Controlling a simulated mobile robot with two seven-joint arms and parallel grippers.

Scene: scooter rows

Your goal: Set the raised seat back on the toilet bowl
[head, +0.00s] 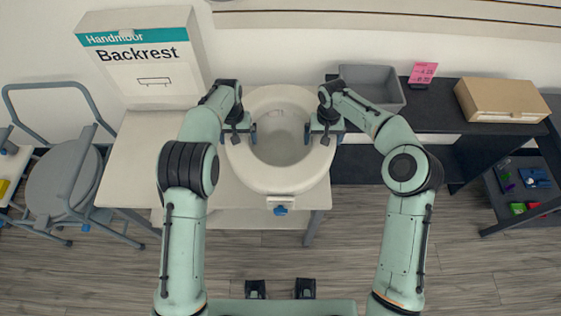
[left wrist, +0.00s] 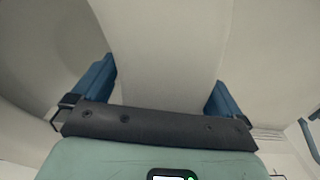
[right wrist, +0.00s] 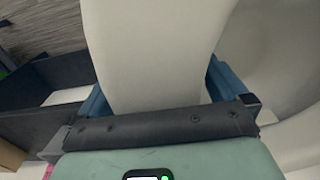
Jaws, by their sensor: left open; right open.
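The raised seat (head: 270,178) is a thick white ring with a blue knob (head: 280,209) at its front, in the middle of the head view. My left gripper (head: 239,134) is open and straddles the ring's left wall, one finger inside the opening and one outside. My right gripper (head: 323,134) is open and straddles the right wall the same way. The white wall fills the gap between the fingers in the left wrist view (left wrist: 165,50) and the right wrist view (right wrist: 150,50). I cannot tell whether the fingers touch it. No separate toilet bowl can be made out.
A white table (head: 135,160) stands below and left, with a Backrest box (head: 150,75) at its back. To the right, a dark counter (head: 430,115) holds a grey bin (head: 372,83) and a cardboard box (head: 500,100). A grey commode chair (head: 65,180) stands left. The front floor is clear.

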